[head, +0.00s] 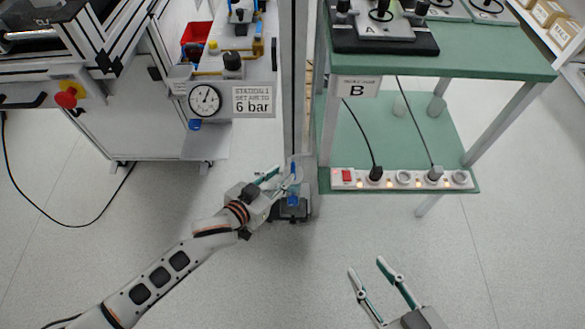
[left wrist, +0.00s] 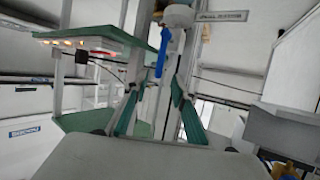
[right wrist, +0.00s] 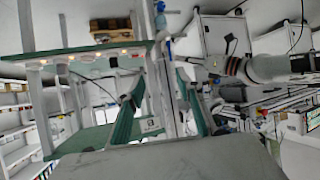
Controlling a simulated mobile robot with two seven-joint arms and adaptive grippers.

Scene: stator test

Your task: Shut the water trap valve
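The water trap's blue valve lever (head: 293,195) shows low on the grey post, partly hidden by my left gripper. In the left wrist view a long blue lever (left wrist: 162,52) hangs below a pale round body, pointing nearly straight down the picture. My left gripper (head: 280,176) is right beside the trap, its green-padded fingers apart. In its own wrist view the fingers (left wrist: 156,90) are spread with the lever's end just beyond and between them; I cannot tell whether they touch. My right gripper (head: 366,266) is open and empty over the floor at lower right.
The grey post (head: 294,80) stands between the station with its pressure gauge (head: 204,100) and the green-shelved bench (head: 430,120). A lit power strip (head: 403,179) runs along the lower shelf's front edge, right of the post. The floor in front is clear.

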